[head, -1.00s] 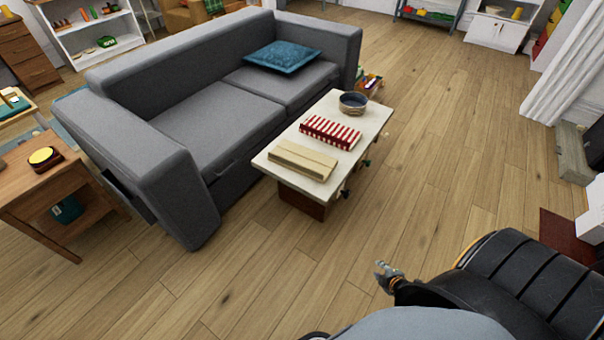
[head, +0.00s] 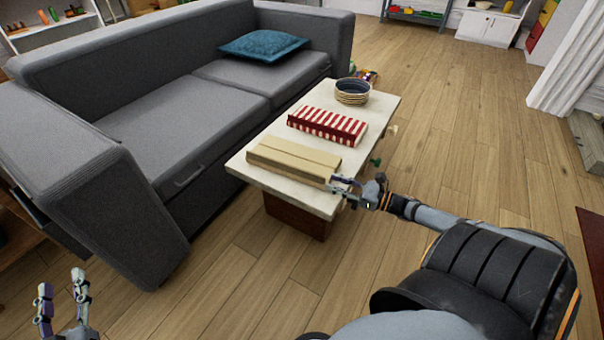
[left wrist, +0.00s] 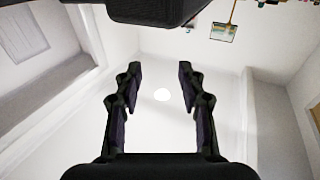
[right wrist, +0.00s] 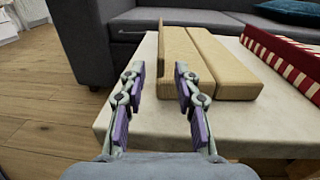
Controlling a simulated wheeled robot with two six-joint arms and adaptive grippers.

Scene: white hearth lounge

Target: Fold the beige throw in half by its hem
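The beige throw (head: 295,160) lies as a long flat strip with a lengthwise line on the near end of the pale-topped table (head: 240,163). In the right wrist view the throw (right wrist: 222,62) shows a thin upright edge on its left side. My right gripper (head: 338,188) is at the throw's near right corner, just over the table edge. In the right wrist view its fingers (right wrist: 157,72) are apart, with the upright edge showing between them; I cannot tell if they touch it. My left gripper (head: 62,287) is open, empty and raised, away from the table.
A red-and-white striped cloth (head: 327,125) lies behind the throw, then a stack of round bowls or plates (head: 352,91). The grey sofa (head: 170,125) stands close along the table's left side.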

